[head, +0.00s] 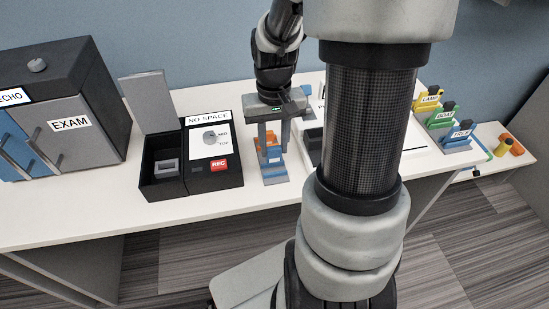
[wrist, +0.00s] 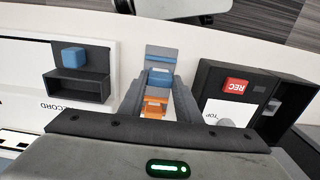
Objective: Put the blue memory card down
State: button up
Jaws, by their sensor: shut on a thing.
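The blue memory card (head: 274,155) is between the fingertips of my gripper (head: 273,153), which is shut on it. The blue card (wrist: 160,75) also shows between the fingertips (wrist: 161,78) in the wrist view. It is at a small grey rack (head: 276,178) with a blue front part. I cannot tell whether the card rests in the rack or is just above it. An orange card (wrist: 153,106) stands in the rack behind the blue one, also between the fingers in the wrist view.
Left of the rack is a black box labelled NO SPACE (head: 208,121) with a red REC button (head: 219,165) and an open-lidded bin (head: 161,169). Cabinets (head: 70,122) stand farther left. A blue block (wrist: 73,57) is at a black holder (wrist: 80,86). Labelled pieces (head: 442,120) stand right.

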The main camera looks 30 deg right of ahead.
aim_at(274, 148)
jog(key=shift+f+b, duration=0.4)
jog(key=shift+f, duration=1.65)
jog(key=shift+f, duration=0.1)
jog(key=o, duration=1)
notch_tip(274, 148, up, 12)
jog(key=p, duration=0.2)
jog(key=shift+p, duration=0.35)
jog(key=shift+b, duration=0.4)
